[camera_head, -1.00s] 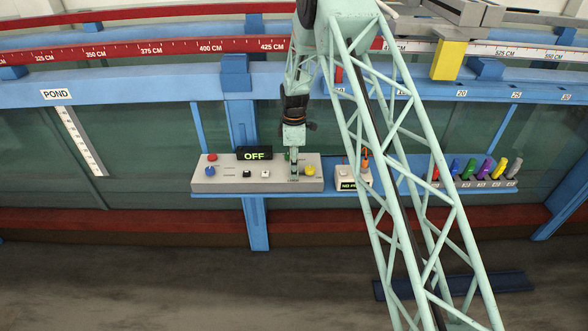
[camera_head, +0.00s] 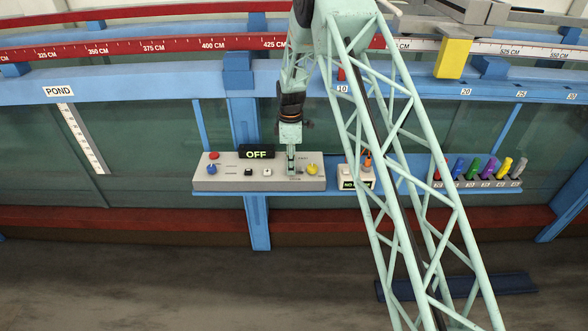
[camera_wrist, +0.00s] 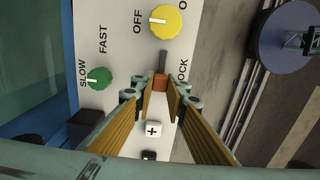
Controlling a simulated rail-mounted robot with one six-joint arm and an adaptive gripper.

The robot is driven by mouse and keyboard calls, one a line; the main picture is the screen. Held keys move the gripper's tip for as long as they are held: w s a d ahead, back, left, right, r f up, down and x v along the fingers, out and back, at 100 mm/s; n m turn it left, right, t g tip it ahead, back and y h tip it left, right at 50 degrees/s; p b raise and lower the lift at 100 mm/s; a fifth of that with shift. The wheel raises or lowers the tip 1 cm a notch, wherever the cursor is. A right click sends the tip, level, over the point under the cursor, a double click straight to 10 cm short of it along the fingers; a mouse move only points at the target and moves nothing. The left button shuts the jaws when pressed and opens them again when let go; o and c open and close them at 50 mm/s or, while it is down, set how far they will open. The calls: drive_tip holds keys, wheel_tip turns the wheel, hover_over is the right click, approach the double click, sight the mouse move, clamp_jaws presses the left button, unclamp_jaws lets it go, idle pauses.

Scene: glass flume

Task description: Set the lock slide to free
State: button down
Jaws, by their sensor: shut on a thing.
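The lock slide is a small orange-brown knob (camera_wrist: 160,83) at the end of a dark slot on the grey control panel (camera_head: 228,184). The word LOCK is partly visible beside it in the wrist view; no FREE label can be made out. My gripper (camera_wrist: 160,94) has its two fingertips closed on either side of the knob. In the head view my gripper (camera_head: 291,171) points down onto the right part of the panel, and the slide is hidden behind it.
A yellow knob (camera_wrist: 166,21), a green SLOW/FAST knob (camera_wrist: 99,77) and a white plus button (camera_wrist: 153,130) are close to my fingers. An OFF display (camera_head: 257,152) stands behind the panel. A small box (camera_head: 349,184) and several coloured plugs (camera_head: 487,169) are to the right.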

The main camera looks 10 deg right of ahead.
drive_tip(key=shift+a, duration=0.1)
drive_tip(key=c, duration=2.6)
unclamp_jaws()
drive_tip(key=shift+a, duration=0.2)
drive_tip(key=shift+o, duration=0.2)
drive_tip(key=shift+d, duration=0.1)
drive_tip(key=shift+r, duration=0.1)
drive_tip(key=shift+w+r, duration=0.1)
drive_tip(key=shift+r, duration=0.1)
wheel_tip(320, 180, up, 11)
drive_tip(key=shift+r, duration=0.2)
